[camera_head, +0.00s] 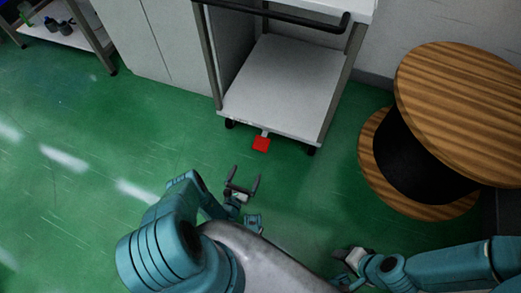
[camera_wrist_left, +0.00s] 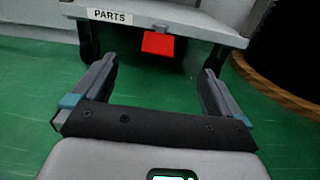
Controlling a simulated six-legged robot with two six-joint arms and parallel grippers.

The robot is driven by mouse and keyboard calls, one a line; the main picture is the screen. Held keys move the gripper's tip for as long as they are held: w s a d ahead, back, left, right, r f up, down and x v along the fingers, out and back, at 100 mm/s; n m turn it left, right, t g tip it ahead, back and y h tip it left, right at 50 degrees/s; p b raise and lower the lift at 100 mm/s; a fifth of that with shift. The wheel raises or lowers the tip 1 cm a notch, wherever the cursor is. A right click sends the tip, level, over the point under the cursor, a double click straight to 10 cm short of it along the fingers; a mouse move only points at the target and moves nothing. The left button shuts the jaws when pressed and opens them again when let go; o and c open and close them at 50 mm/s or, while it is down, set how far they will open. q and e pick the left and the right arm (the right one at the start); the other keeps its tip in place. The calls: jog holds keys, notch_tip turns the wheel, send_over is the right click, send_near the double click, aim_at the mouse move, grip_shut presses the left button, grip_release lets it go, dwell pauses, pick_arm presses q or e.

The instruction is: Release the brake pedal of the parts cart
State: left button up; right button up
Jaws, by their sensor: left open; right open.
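The parts cart (camera_head: 285,85) is a white and grey shelf cart on dark casters with a black push handle. Its red brake pedal (camera_head: 261,144) sticks out under the lower shelf's front edge, near the floor. In the left wrist view the red pedal (camera_wrist_left: 158,44) hangs below the shelf edge, right of the PARTS label (camera_wrist_left: 110,15). My left gripper (camera_head: 243,184) is open and empty, in front of the pedal and apart from it. My right gripper (camera_head: 345,268) is at the lower right, away from the cart; its fingers are small in the picture.
A large wooden cable spool (camera_head: 460,110) with a black core stands right of the cart. A grey cabinet (camera_head: 150,40) stands left behind it, and a shelf unit (camera_head: 65,35) is at the far left. The green floor (camera_head: 80,160) before the cart is clear.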

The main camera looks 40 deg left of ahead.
pick_arm(q)
jog(key=f+b+x, duration=0.1)
jog(key=b+x, duration=0.1)
jog(key=x, duration=0.3)
jog(key=b+x, duration=0.1)
jog(key=x, duration=0.4)
jog(key=f+b+x, duration=0.1)
jog(key=b+x, duration=0.1)
jog(key=x, duration=0.3)
jog(key=shift+w+d+f+b, duration=0.15)
jog(key=shift+w+f+b, duration=0.05)
jog(key=shift+f+b, duration=0.15)
jog(key=shift+w+r, duration=0.15)
jog(key=shift+w, duration=0.4)
pick_arm(e)
notch_tip(320, 180, down, 6)
jog(key=d, duration=0.1)
jog(key=shift+w+f, duration=0.25)
jog(key=shift+w, duration=0.05)
